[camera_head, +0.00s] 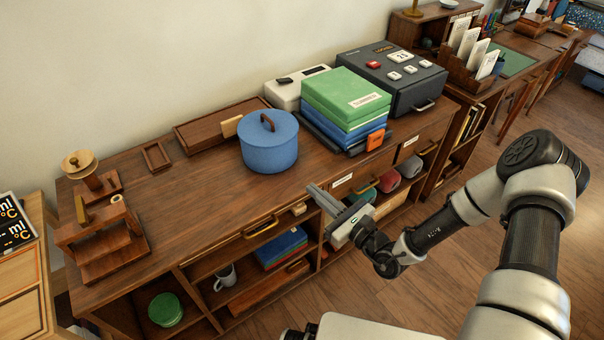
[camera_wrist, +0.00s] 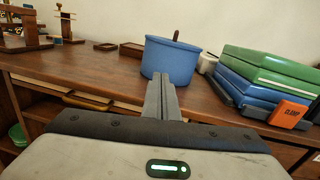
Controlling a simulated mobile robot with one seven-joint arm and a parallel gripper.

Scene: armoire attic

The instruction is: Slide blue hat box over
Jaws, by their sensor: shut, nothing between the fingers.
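The blue hat box (camera_head: 270,146) is round, with a lid and a brown handle, and stands upright on the wooden cabinet top (camera_head: 200,205). In the wrist view the hat box (camera_wrist: 170,62) is straight ahead, beyond my fingertips. My gripper (camera_head: 318,192) is shut and empty, in front of the cabinet's front edge and to the right of the box in the head view. In the wrist view the fingers of my gripper (camera_wrist: 160,82) overlap the box's lower part; the head view shows a gap between them.
Stacked green and blue boxes (camera_head: 345,97) stand close on the right, with an orange item (camera_head: 375,139) in front. A brown tray (camera_head: 215,128) lies behind left. A wooden stand (camera_head: 103,240) is at the far left. The top left of the hat box is mostly clear.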

